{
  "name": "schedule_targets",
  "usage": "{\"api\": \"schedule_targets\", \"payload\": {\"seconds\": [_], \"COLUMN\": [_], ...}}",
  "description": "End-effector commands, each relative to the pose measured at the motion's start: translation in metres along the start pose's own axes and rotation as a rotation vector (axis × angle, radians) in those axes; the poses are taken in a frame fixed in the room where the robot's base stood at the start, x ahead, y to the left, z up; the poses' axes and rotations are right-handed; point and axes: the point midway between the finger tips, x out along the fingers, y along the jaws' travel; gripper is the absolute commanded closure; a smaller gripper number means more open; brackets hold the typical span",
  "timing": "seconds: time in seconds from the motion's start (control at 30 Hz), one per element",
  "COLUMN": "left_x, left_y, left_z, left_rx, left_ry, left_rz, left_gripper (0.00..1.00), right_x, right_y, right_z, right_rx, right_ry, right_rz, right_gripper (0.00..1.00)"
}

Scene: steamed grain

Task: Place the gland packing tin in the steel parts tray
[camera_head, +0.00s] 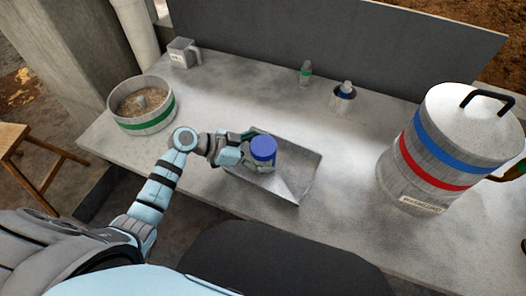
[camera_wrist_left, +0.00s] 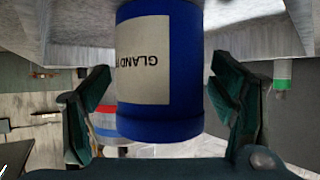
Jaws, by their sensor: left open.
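The gland packing tin (camera_head: 264,150) is blue with a pale label. It appears to stand upright inside the steel parts tray (camera_head: 300,178), at its left part; its base is hidden in the head view. In the left wrist view the tin (camera_wrist_left: 185,75) shows upside down, with "GLAND" readable on its label. My left gripper (camera_head: 245,148) is just left of the tin. Its fingers (camera_wrist_left: 160,100) are open on either side of the tin, with visible gaps on both sides. My right gripper is not in view.
A round pan of grain (camera_head: 145,122) with a green band stands at the left. A large banded steel pot (camera_head: 450,140) fills the right. The bench between is clear.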

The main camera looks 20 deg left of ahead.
Motion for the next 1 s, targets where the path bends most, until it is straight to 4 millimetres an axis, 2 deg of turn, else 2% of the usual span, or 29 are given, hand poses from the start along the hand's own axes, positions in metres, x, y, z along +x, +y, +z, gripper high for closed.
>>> {"api": "schedule_targets", "payload": {"seconds": [0.17,0.27,0.5,0.6,0.73,1.0], "left_x": [-0.010,-0.029,-0.092,-0.111,-0.121,-0.122], "left_y": [-0.001,-0.001,0.000,0.000,0.000,0.000], "left_z": [-0.003,-0.003,-0.003,-0.003,-0.003,-0.003], "left_rx": [0.001,0.002,0.002,0.002,0.001,0.000], "left_ry": [-0.002,-0.005,-0.007,-0.005,-0.001,0.000], "left_rz": [-0.001,-0.002,0.000,0.000,0.001,0.000], "left_gripper": [0.22,0.22,0.22,0.22,0.22,0.22], "right_x": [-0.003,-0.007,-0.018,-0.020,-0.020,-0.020], "right_y": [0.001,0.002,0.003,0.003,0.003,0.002], "right_z": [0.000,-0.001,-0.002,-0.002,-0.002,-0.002], "right_rx": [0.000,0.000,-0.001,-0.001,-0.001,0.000], "right_ry": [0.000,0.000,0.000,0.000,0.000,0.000], "right_rz": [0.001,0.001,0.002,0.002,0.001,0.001], "right_gripper": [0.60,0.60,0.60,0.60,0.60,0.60]}}
